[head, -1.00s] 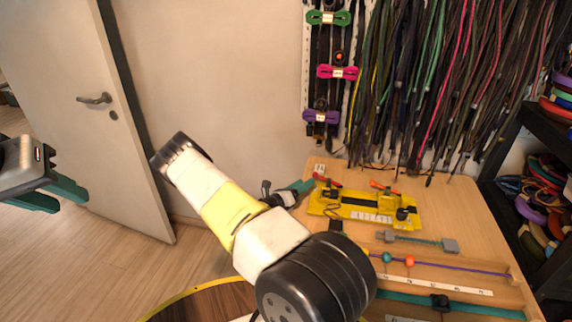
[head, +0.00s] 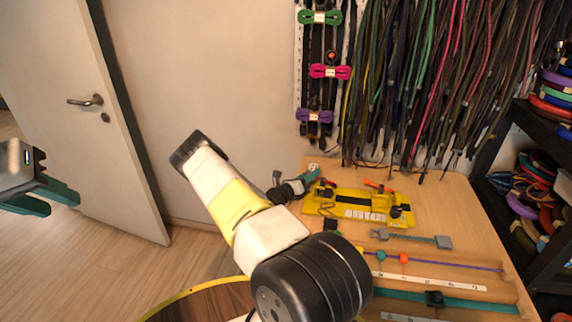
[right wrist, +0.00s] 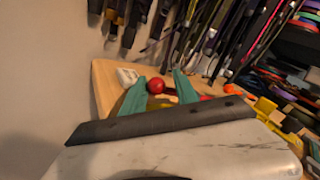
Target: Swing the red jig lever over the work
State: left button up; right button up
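The yellow jig (head: 326,208) lies on the table with a dark strip along it. A red lever (head: 327,183) shows at its left end and an orange-red one (head: 378,187) near its right end. My right gripper (head: 314,178) is at the jig's left end, by the red lever. In the right wrist view its two teal fingers (right wrist: 158,82) stand apart, with a round red knob (right wrist: 156,86) showing between their tips. I see gaps beside the knob; whether it is fully between the fingers is unclear. My left gripper (head: 48,197) is open and empty at the far left, away from the table.
A grey-ended cord piece (head: 410,239), a ruler strip (head: 430,277) and a purple cord with beads (head: 450,263) lie in front of the jig. Cords hang on the wall behind (head: 430,80). A dark shelf (head: 510,150) stands at the right.

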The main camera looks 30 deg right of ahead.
jog(key=shift+a+f, duration=0.1)
jog(key=shift+f, duration=0.05)
grip_shut()
